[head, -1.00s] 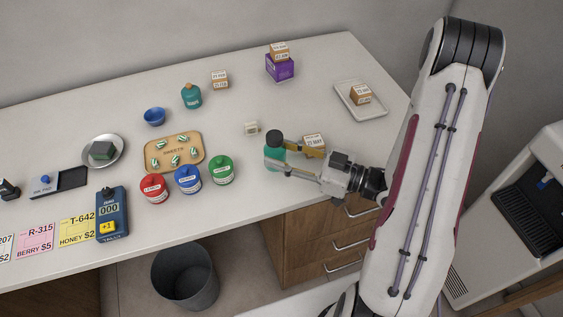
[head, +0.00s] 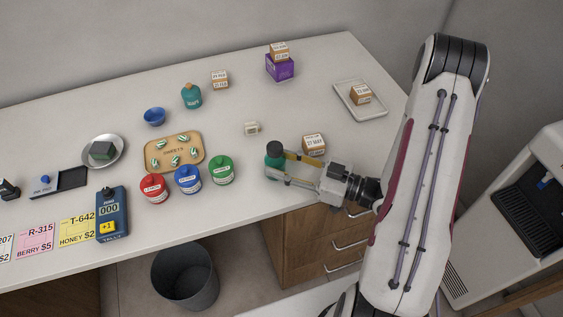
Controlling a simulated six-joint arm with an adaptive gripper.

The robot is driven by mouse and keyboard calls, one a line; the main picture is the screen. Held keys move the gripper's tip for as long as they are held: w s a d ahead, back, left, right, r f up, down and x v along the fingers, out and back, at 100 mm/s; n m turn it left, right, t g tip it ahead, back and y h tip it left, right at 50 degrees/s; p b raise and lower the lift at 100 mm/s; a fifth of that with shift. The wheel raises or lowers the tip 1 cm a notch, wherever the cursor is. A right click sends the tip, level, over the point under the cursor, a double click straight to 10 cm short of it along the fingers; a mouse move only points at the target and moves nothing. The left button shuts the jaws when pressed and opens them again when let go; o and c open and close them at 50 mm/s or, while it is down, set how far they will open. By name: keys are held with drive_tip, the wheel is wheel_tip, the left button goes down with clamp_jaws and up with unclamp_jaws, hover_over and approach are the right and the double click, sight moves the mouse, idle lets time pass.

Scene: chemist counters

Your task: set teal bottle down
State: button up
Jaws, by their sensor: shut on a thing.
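The teal bottle (head: 274,160) with a dark cap is near the front edge of the counter (head: 110,271), right of the green jar. My gripper (head: 280,169) is shut on it from the right, its fingers on either side. The bottle is upright. Whether its base touches the counter is hard to tell, as the fingers hide its lower part. A second teal bottle (head: 191,97) stands farther back on the counter.
A green jar (head: 221,170) stands left of the held bottle, beside a blue jar (head: 188,179) and a red jar (head: 155,188). A labelled box (head: 314,144) is close behind my gripper. A small white block (head: 251,128) lies behind the bottle.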

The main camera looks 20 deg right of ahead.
drive_tip(key=shift+f, duration=0.2)
drive_tip(key=o, duration=1)
drive_tip(key=shift+d, duration=0.1)
drive_tip(key=shift+v, duration=3.8)
drive_tip(key=shift+r, duration=0.1)
drive_tip(key=shift+c, duration=0.8)
